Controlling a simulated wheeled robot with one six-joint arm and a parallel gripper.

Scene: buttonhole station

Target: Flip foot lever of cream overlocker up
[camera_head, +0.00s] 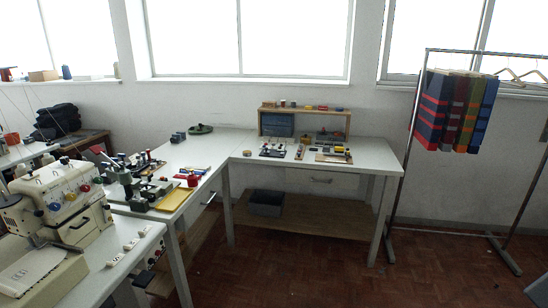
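The cream overlocker (62,186) stands on a white table at the left edge. It has several coloured dials on its front, among them red and blue ones. Its foot lever is too small to make out here, so I cannot tell whether it is up or down. My gripper is not in view.
A cream flat-topped unit (42,276) and white switches (125,252) share the overlocker's table (88,284). Behind is a table with green metal devices (140,192) and a yellow tray (175,199). A garment rack (415,130) stands right. The brown floor (300,270) is clear in the middle.

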